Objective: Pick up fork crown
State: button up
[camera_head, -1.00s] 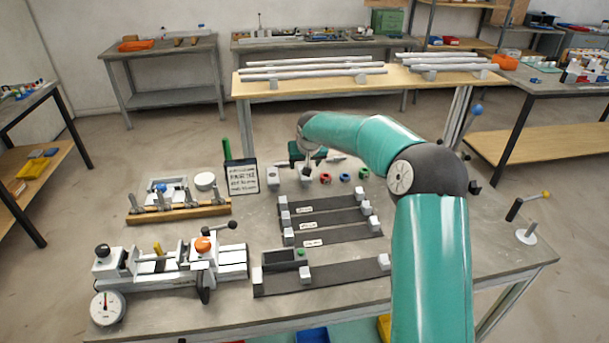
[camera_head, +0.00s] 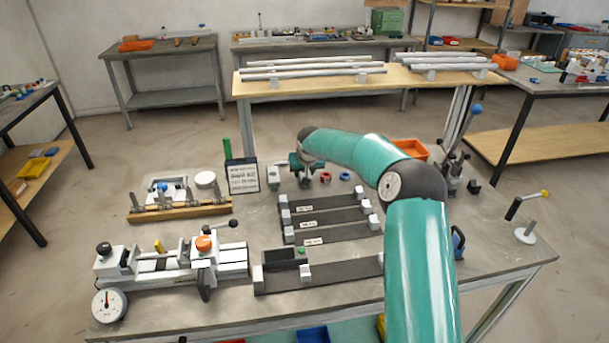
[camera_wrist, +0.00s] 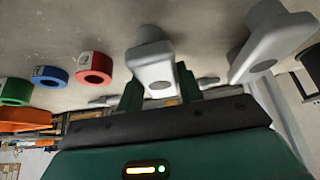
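I take the fork crown to be the light grey part with a round upper boss (camera_wrist: 152,62) in the wrist view. My gripper (camera_wrist: 160,92) has its two dark green fingers on either side of this part's near end. The fingers look close to its sides, but I cannot tell whether they press on it. In the head view my gripper (camera_head: 306,168) is low over the far side of the bench and mostly covers the part. A second, similar grey part (camera_wrist: 268,42) stands beside it, and it also shows in the head view (camera_head: 273,179).
A red ring (camera_wrist: 94,67), a blue ring (camera_wrist: 50,76) and a green ring (camera_wrist: 16,90) lie in a row beside the grey part. Dark rails with grey blocks (camera_head: 330,218) lie nearer on the bench.

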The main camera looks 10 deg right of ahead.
jog(key=c, duration=0.5)
jog(key=shift+o, duration=0.2)
jog(key=shift+r, duration=0.15)
